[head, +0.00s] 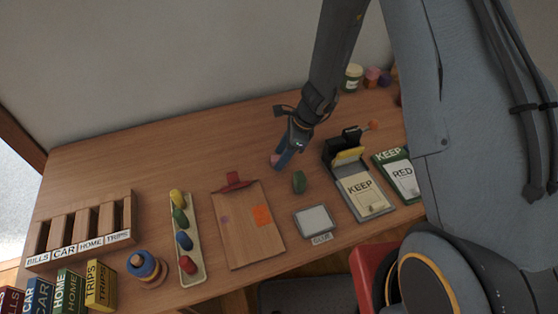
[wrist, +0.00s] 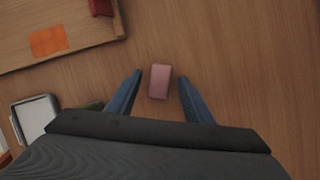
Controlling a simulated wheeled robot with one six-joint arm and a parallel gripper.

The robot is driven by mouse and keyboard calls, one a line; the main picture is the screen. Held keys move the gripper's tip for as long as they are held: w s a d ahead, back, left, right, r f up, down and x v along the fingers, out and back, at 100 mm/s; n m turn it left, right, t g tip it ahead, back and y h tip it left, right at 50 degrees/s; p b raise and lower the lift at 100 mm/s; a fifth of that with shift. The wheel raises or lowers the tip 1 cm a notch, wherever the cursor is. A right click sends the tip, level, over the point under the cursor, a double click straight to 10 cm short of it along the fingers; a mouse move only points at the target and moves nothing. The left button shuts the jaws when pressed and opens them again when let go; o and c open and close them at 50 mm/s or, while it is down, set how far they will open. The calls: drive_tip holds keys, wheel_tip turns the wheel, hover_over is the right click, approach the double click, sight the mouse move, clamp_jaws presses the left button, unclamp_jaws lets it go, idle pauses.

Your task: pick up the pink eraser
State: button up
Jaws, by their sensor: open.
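The pink eraser (wrist: 160,81) lies flat on the wooden table, a small block with rounded edges. In the wrist view it sits between and slightly beyond the tips of my gripper (wrist: 158,82), whose two blue fingers are apart on either side without touching it. In the head view my gripper (head: 284,162) points down over the table, and a small pink part of the eraser (head: 275,160) shows beside the left finger; the rest is hidden.
A green oval object (head: 299,182) lies just in front of my gripper. The table behind the clipboard is clear.

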clamp_jaws()
drive_tip(key=shift+r, duration=0.1)
wheel_tip(320, 180, up, 10)
drive_tip(key=b, duration=0.1)
idle(0.6)
